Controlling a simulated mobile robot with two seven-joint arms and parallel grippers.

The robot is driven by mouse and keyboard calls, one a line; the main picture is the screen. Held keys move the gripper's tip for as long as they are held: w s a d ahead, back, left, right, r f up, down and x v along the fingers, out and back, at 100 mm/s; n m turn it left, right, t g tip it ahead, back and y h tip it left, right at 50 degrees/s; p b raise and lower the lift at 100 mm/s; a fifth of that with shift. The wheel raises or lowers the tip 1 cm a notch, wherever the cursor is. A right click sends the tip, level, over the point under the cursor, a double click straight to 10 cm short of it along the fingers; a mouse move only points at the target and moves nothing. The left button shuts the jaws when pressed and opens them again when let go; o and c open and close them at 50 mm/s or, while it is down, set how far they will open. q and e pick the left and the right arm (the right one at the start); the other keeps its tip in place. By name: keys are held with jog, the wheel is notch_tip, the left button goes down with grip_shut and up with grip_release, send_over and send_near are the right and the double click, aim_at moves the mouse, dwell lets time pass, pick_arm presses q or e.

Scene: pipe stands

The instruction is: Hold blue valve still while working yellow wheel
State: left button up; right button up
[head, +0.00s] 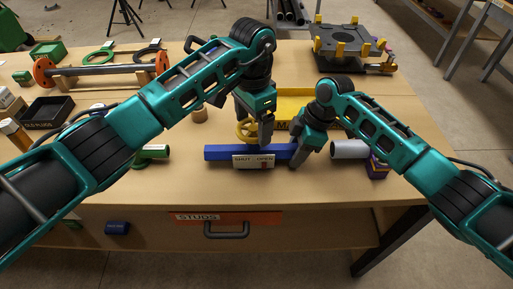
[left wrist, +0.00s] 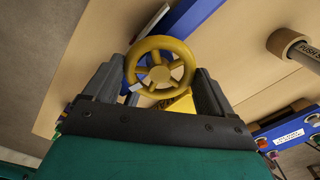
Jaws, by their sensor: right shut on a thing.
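The blue valve (head: 225,152) lies as a long blue bar near the front of the table, with a white SHUT/OPEN plate (head: 253,161) on its front. Its yellow wheel (head: 245,130) stands behind the bar, partly hidden by my left gripper (head: 266,138). In the left wrist view the spoked yellow wheel (left wrist: 160,65) sits between the spread fingers of my left gripper (left wrist: 161,92). My left gripper is open; whether a finger touches the rim is unclear. My right gripper (head: 298,158) is shut on the right end of the blue valve.
A grey pipe (head: 349,149) and a purple block (head: 377,168) lie right of the valve. A yellow tray (head: 291,104) is behind it. A green part (head: 153,151) and a black tray (head: 46,112) are to the left. The right side of the table is largely clear.

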pick_arm(q)
jog(key=shift+o, duration=1.3)
pick_arm(e)
jog(key=shift+a, duration=0.1)
pick_arm(q)
jog(key=shift+r, duration=0.15)
jog(key=shift+r, duration=2.85)
pick_arm(e)
jog(key=shift+r, duration=0.1)
jog(key=o, duration=1.2)
jog(key=shift+o, duration=0.2)
jog(key=v, duration=1.2)
